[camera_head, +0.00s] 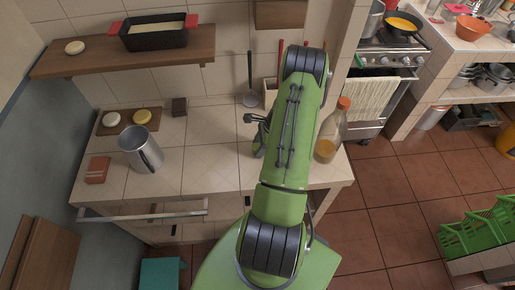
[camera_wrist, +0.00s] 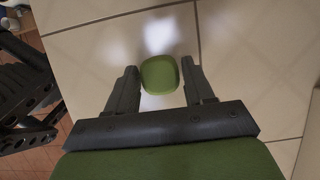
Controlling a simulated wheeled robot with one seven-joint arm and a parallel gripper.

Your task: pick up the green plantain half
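The green plantain half (camera_wrist: 160,74) shows in the wrist view as a rounded green piece on the pale tiles. My gripper (camera_wrist: 159,72) is open, with one dark finger on either side of it. A gap shows on both sides, narrower on the left, and neither finger clearly touches it. I cannot tell how far the fingertips are above the counter. In the head view my green arm reaches over the tiled counter (camera_head: 200,150), and the plantain half cannot be made out clearly near my gripper.
A bottle with an orange cap (camera_head: 331,130) stands close to the right of my arm. A metal cup (camera_head: 141,149), a board (camera_head: 128,120) with round pieces and a reddish box (camera_head: 97,170) are at the left. A ladle (camera_head: 250,90) leans behind. The counter between cup and arm is clear.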

